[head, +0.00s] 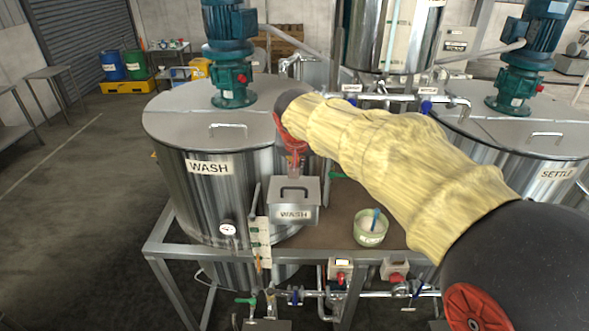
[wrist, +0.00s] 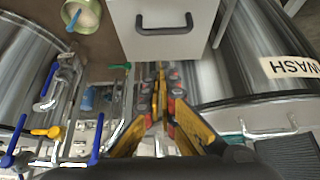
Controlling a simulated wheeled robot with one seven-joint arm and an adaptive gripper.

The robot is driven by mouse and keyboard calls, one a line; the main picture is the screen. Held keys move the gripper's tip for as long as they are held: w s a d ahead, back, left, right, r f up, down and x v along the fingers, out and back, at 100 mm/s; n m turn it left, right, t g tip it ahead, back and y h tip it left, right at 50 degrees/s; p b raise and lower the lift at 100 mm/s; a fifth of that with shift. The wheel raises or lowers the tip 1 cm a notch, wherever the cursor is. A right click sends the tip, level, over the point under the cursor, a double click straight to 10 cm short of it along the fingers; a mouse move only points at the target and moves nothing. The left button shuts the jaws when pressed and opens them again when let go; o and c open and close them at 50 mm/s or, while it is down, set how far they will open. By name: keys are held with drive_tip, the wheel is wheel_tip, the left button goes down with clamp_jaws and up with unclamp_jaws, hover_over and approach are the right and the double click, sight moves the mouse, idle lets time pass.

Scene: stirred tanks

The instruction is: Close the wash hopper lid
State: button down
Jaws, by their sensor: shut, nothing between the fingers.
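The wash hopper (head: 293,214) is a small grey metal box labelled WASH, in front of the wash tank. Its lid (head: 307,183), with a dark bar handle, appears to lie flat on top, and I see no open gap. In the wrist view the pale lid (wrist: 190,42) and its handle are at the top centre. My gripper (head: 294,168) points down just behind the lid's back edge. Its yellow fingers (wrist: 160,82) are shut and empty in the wrist view. I cannot tell whether the fingertips touch the lid.
The wash tank (head: 185,135) stands behind and left, the settle tank (head: 540,175) at right. A cup with a blue-handled tool (head: 370,229) stands right of the hopper on the brown deck (head: 338,211). Pipes and valves (head: 340,272) run below the front edge.

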drive_tip(key=shift+s+f+b+v, duration=0.45)
drive_tip(key=shift+b+v, duration=0.65)
drive_tip(key=shift+v, duration=4)
drive_tip(key=s+d+f+b, duration=0.6)
drive_tip(key=s+f, duration=0.4)
drive_tip(key=f, duration=0.1)
drive_tip(key=s+d+f+b, duration=0.6)
drive_tip(key=s+f+b, duration=0.1)
drive_tip(key=s+f, duration=0.3)
drive_tip(key=s+d+f+g+b, duration=0.1)
drive_tip(key=s+d+f+b, duration=0.5)
drive_tip(key=s+f, duration=0.4)
drive_tip(key=shift+s+f+b, duration=0.3)
drive_tip(key=shift+f+b, duration=0.3)
drive_tip(key=shift+f, duration=0.75)
